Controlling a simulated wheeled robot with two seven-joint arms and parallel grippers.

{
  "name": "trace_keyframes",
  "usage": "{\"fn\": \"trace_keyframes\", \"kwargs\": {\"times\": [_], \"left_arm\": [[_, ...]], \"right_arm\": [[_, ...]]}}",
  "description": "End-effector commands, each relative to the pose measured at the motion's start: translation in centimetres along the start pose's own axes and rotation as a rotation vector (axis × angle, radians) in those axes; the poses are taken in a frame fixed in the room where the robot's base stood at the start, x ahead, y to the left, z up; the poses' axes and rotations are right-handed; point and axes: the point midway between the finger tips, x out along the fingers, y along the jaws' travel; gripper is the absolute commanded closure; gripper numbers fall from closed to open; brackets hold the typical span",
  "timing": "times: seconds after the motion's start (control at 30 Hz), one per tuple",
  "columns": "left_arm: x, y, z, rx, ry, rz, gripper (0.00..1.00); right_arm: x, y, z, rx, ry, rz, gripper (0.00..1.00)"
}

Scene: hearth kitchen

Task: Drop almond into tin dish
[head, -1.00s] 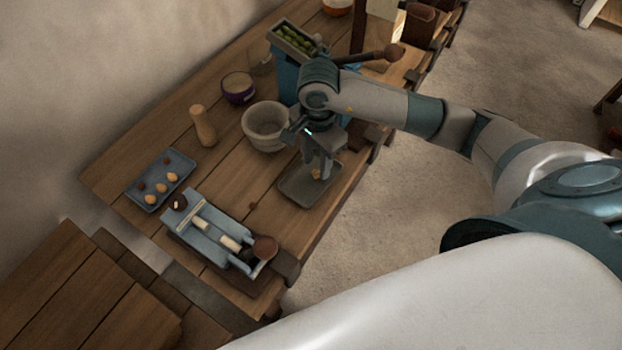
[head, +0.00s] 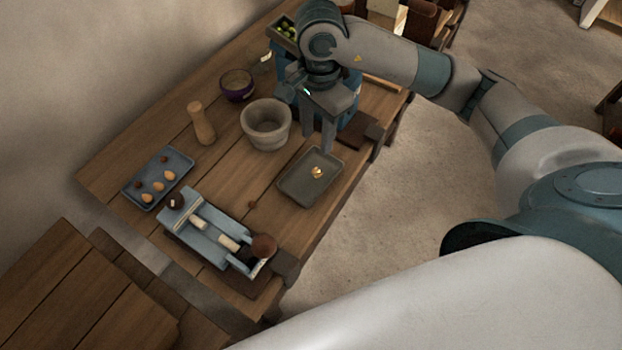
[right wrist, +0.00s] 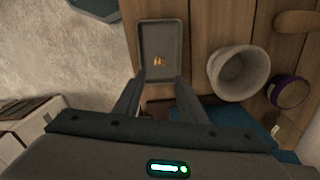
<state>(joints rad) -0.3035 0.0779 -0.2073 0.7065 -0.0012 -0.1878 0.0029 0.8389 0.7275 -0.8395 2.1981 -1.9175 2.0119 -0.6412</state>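The tin dish (head: 294,187) is a grey rectangular tray near the table's front edge. Small golden almond pieces (head: 317,171) lie in it; they look like more than one, but are too small to count. They also show on the dish floor in the right wrist view (right wrist: 158,61). My right gripper (head: 317,145) is raised above the dish's back end. In the right wrist view its two fingers (right wrist: 160,80) are spread with nothing between them, so it is open and empty. My left gripper is out of view.
A blue-grey tray (head: 147,194) holds several brown and tan nuts at the left. A slicer-like blue device (head: 205,232) stands in front. A stone mortar (head: 266,140), a wooden pestle (head: 201,124) and a purple bowl (head: 237,92) stand behind. A small brown nut (head: 251,204) lies on the table.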

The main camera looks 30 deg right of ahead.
Motion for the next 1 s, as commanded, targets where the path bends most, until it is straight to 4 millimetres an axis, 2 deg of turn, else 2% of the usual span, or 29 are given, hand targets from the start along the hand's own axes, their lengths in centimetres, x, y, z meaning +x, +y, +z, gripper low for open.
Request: {"fn": "trace_keyframes", "kwargs": {"times": [0.3, 0.53, 0.73, 1.0], "left_arm": [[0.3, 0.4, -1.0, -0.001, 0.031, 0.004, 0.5], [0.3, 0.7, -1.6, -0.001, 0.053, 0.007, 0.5], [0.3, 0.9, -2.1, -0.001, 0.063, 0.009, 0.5], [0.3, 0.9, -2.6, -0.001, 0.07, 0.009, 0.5]], "right_arm": [[-4.3, -0.1, -0.1, 0.0, 0.002, -0.004, 0.63], [-6.8, -0.1, 0.0, 0.001, 0.001, -0.002, 0.63], [-7.9, 0.0, 0.0, 0.0, 0.0, -0.001, 0.63], [-8.1, 0.0, 0.0, 0.0, 0.0, 0.002, 0.63]]}}
